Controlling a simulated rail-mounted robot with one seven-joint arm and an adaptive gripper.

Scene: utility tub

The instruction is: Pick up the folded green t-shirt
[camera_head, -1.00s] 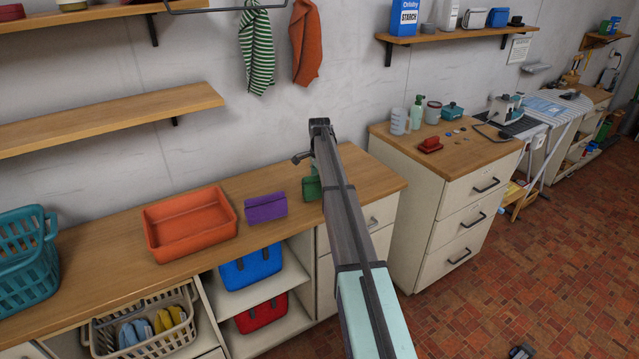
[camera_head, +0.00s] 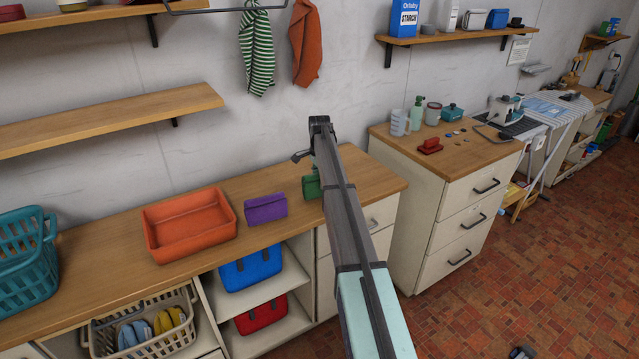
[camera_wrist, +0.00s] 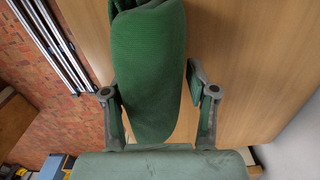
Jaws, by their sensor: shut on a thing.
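The folded green t-shirt (camera_wrist: 148,70) fills the middle of the wrist view, between the two fingers of my gripper (camera_wrist: 155,88). The fingers are shut on its sides. In the head view, a small part of the green t-shirt (camera_head: 311,187) shows at the wooden counter, just left of my arm. I cannot tell whether the t-shirt is clear of the counter.
A folded purple cloth (camera_head: 266,208) and an orange tub (camera_head: 190,224) stand to the left on the counter (camera_head: 110,262). A teal basket (camera_head: 28,262) is at the far left. A drawer cabinet (camera_head: 452,208) stands to the right, beyond a gap.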

